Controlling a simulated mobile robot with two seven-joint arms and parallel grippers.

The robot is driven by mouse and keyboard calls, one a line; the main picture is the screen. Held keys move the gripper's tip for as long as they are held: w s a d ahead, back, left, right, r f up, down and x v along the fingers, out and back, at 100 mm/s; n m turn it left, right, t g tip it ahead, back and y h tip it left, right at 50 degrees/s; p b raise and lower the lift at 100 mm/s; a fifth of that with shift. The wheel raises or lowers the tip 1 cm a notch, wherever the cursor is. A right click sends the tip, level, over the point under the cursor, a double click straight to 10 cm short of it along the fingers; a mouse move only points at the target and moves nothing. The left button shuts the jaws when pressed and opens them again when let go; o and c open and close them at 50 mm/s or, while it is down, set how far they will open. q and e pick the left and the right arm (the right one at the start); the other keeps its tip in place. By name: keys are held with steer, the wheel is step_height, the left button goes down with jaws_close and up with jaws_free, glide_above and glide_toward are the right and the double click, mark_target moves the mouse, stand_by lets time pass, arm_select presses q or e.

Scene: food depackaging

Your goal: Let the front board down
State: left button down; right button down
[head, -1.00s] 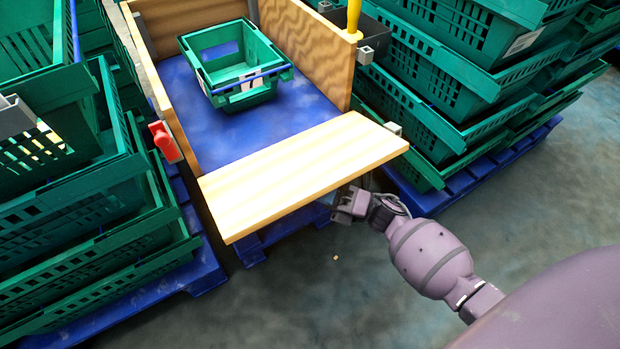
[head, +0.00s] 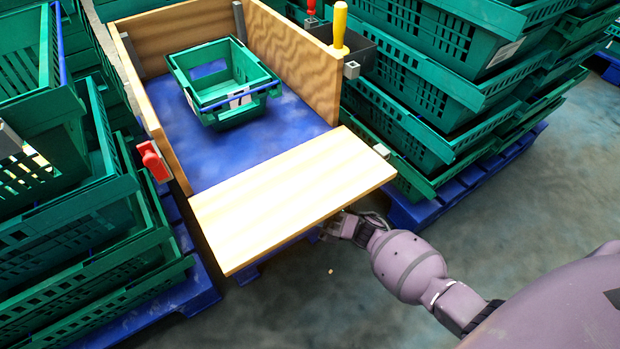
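The front board (head: 290,198) is a pale wooden panel at the front of the wooden-walled box on a blue base (head: 245,140). It is tilted outward and down, its broad face showing, its far edge along the blue floor. My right gripper (head: 335,225) is at the board's near edge on the right, partly under it. Its fingertips are hidden by the board, so I cannot tell whether it is open or shut. A red latch (head: 153,161) is on the left wall's front end. A grey bracket (head: 351,70) is on the right wall's front end. My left gripper is not in view.
A green crate (head: 228,116) with a blue handle sits inside the box. Stacked green crates stand left (head: 60,215) and right (head: 430,90) on blue pallets. A dark bin holding a yellow-handled tool (head: 340,25) is beside the right wall. The floor in front is clear.

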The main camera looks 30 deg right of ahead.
steer(key=shift+w+r, duration=0.2)
steer(key=shift+r, duration=0.05)
steer(key=c, duration=1.4)
jaws_free()
steer(key=shift+c, duration=0.2)
steer(key=shift+f, duration=0.1)
steer(key=shift+s+f, duration=0.15)
steer(key=shift+d, duration=0.1)
steer(key=v, duration=1)
steer(key=shift+s+d+f, duration=0.15)
steer(key=shift+d+f, duration=0.1)
steer(key=shift+d, duration=0.05)
